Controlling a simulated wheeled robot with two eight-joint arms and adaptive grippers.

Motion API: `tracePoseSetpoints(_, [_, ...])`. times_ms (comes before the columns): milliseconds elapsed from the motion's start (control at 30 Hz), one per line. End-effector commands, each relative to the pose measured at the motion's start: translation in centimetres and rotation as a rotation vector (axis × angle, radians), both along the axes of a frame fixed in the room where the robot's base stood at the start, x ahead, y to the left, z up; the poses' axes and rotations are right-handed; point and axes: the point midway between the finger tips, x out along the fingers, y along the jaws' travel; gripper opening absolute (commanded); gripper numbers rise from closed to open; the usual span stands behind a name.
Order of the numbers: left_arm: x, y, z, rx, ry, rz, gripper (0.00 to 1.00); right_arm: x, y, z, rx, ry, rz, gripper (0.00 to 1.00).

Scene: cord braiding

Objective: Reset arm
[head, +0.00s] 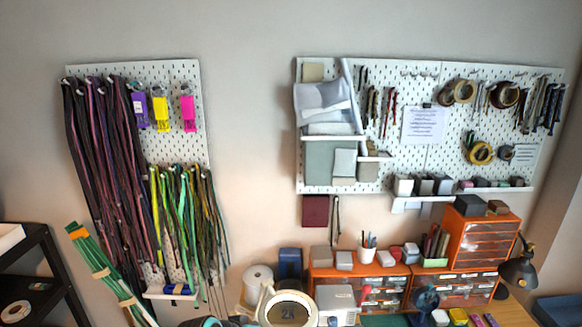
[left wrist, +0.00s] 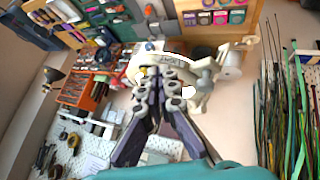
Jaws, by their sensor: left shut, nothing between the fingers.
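My left gripper (left wrist: 168,72) shows in the left wrist view, with its dark, grey-jointed fingers reaching up from the bottom. The fingers are together with nothing between them. It touches no cord that I can see. My left gripper cannot be made out in the head view, and my right gripper is in neither view. Dark purple and black cords (head: 100,170) hang on the left pegboard (head: 175,80) in the head view.
A right pegboard (head: 425,75) holds tape rolls, tools and papers. Below it are orange drawer units (head: 482,240), a black lamp (head: 518,270) and a pen cup (head: 367,254). A black shelf (head: 45,265) stands at the left. The wall between the pegboards is bare.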

Motion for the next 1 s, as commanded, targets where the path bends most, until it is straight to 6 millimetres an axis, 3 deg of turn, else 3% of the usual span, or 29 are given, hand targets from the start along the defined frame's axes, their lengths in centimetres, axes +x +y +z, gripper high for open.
tracePoseSetpoints(33, [-1.7, 1.4, -3.5, 0.038, -0.003, 0.018, 0.00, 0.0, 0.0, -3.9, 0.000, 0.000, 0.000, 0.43])
tracePoseSetpoints(300, [-9.1, 8.0, -12.6, 0.243, -0.025, 0.106, 0.00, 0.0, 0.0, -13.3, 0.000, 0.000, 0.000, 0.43])
tracePoseSetpoints(400, [-11.2, 9.8, -15.4, 0.303, -0.031, 0.131, 0.00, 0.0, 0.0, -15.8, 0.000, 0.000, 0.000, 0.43])
tracePoseSetpoints(600, [-13.4, 11.8, -18.1, 0.370, -0.040, 0.158, 0.00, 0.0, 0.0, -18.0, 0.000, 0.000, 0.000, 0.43])
tracePoseSetpoints(1000, [-13.6, 12.0, -18.0, 0.379, -0.041, 0.161, 0.00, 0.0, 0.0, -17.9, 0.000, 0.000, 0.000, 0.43])
